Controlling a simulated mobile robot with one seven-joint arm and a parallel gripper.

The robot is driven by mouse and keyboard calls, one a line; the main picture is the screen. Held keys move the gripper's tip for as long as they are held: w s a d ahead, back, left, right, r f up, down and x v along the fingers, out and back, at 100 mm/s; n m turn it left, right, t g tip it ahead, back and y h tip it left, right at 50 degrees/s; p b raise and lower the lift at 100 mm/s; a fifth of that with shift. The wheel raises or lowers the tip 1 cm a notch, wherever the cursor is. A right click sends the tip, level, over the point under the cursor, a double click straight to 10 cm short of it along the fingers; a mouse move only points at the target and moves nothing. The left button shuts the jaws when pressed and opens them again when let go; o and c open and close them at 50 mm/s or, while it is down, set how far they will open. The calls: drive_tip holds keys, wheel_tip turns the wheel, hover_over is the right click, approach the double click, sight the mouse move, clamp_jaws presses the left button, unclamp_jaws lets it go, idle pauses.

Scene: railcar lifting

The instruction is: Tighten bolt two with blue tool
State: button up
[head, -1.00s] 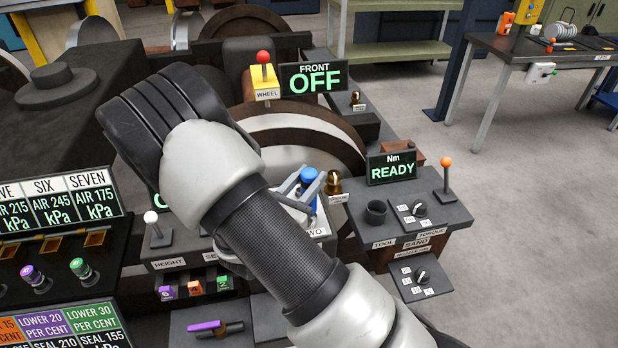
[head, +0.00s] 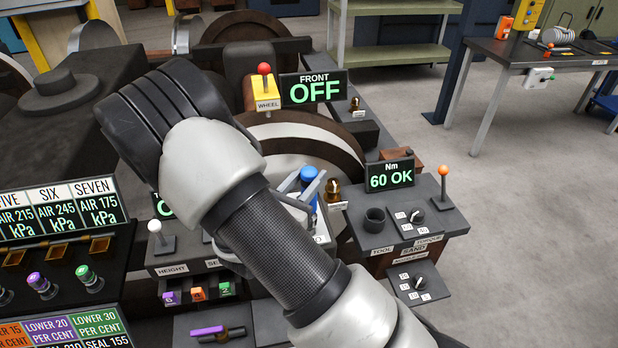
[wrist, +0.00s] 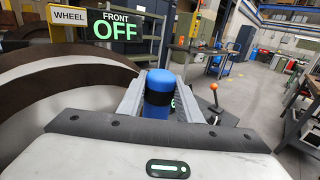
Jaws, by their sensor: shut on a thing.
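The blue tool (head: 309,178) stands upright between my gripper's fingers, and my gripper (head: 312,190) is shut on it. In the wrist view the blue tool (wrist: 159,90) shows between the two grey fingers. Its lower end and the bolt under it are hidden by my gripper and arm. A label beside it is mostly covered by my arm. The Nm display (head: 390,175) to the right reads "60 OK" in green.
Right of my gripper, the torque stand (head: 400,222) has an empty dark tool cup (head: 375,219), a dial and an orange-knobbed lever (head: 444,180). A brass fitting (head: 332,190) stands close by the tool. The yellow WHEEL box (head: 265,92) and FRONT OFF display (head: 313,89) stand behind.

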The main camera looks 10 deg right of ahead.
sight(309, 170)
drive_tip(key=shift+r+p, duration=1.1)
drive_tip(key=shift+r, duration=0.6)
